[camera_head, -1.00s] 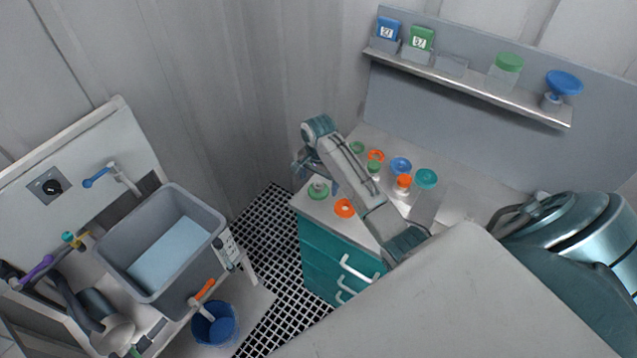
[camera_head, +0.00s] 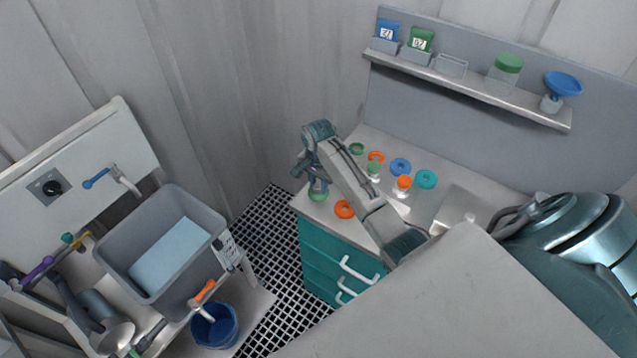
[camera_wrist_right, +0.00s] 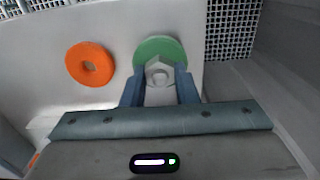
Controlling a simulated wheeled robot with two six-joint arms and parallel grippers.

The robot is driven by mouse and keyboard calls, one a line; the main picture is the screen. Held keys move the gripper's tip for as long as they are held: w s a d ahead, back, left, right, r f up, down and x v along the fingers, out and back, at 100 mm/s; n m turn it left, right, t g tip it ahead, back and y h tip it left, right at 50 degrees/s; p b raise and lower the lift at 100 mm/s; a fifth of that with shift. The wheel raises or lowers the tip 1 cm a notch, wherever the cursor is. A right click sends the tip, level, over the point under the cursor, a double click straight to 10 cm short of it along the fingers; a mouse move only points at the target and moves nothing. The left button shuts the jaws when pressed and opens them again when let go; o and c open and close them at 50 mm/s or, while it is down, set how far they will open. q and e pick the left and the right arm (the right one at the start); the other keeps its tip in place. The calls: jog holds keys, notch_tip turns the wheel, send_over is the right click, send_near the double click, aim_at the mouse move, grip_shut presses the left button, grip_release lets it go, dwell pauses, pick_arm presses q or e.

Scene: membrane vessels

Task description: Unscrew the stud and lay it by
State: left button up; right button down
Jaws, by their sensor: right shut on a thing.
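The stud (camera_wrist_right: 159,72) is a pale grey piece with a six-sided top, seen in the right wrist view. It stands over a green ring (camera_wrist_right: 172,47) near the counter's front left corner. My right gripper (camera_wrist_right: 160,86) has its two blue fingers on either side of the stud, shut on it. In the head view my right gripper (camera_head: 318,183) is at the green ring (camera_head: 317,196) and mostly hides the stud. How deep the stud sits in the ring is hidden.
An orange ring (camera_head: 344,209) lies beside the green one. Several coloured rings, including a blue one (camera_head: 400,166), and capped pieces lie farther back. A shelf (camera_head: 470,84) with jars is on the back wall. A grey sink (camera_head: 152,286) is at left.

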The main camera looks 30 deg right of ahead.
aim_at(318, 184)
jog(key=shift+r+p, duration=0.3)
jog(key=shift+r, duration=3.2)
